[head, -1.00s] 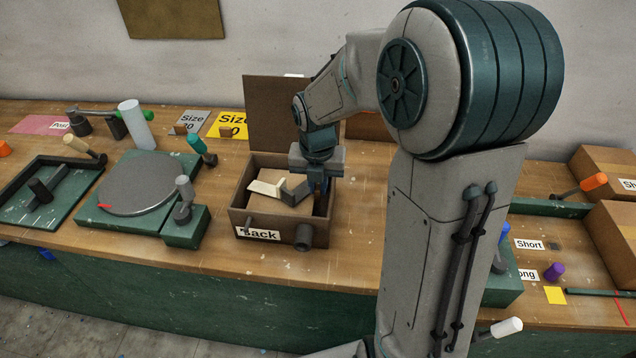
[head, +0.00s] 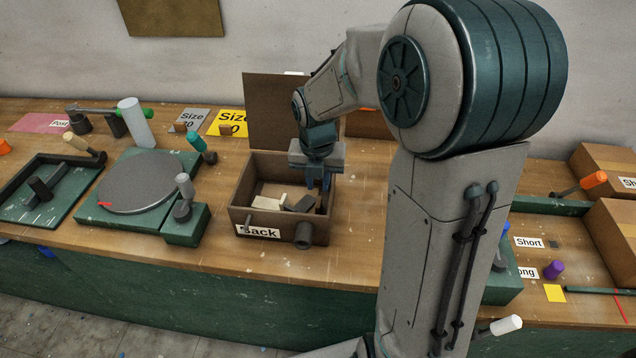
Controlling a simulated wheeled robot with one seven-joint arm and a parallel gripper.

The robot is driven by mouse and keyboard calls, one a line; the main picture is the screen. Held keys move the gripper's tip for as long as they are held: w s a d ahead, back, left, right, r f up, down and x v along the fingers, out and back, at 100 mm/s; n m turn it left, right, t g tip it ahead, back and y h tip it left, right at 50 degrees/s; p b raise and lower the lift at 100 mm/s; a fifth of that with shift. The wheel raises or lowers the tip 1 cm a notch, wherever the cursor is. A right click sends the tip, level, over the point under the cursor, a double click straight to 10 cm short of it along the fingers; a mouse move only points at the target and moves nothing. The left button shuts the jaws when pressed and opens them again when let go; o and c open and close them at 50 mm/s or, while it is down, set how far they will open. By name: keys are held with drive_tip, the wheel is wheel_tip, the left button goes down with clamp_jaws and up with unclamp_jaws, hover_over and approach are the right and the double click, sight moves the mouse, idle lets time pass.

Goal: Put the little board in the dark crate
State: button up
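The dark crate (head: 240,205) is a brown open-topped box on the bench, with its lid standing up behind and a partly covered "Back" label in front. Inside it, low down, lies a little board with a cream part (head: 268,203) and a dark grey part (head: 301,203). The crate's front wall hides its lower edge. My gripper (head: 318,187) points down over the right side of the crate, above and to the right of the board. Its fingers appear apart and clear of the board, though they are small in view.
Left of the crate stands a green base with a round grey turntable (head: 148,185) and a lever block (head: 185,222). A dark-rimmed tray (head: 20,215) lies farther left. My arm covers the bench to the right. Bare wood (head: 362,215) shows beside the crate.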

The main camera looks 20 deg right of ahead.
wheel_tip(320, 180, up, 11)
drive_tip(key=s, duration=0.1)
drive_tip(key=s+f+m+t, duration=0.1)
drive_tip(key=s+m, duration=0.7)
drive_tip(key=m, duration=0.7)
drive_tip(key=s+f+m, duration=0.2)
drive_tip(key=s+m, duration=0.7)
drive_tip(key=m, duration=0.7)
drive_tip(key=shift+m+t, duration=0.3)
drive_tip(key=shift+t, duration=0.1)
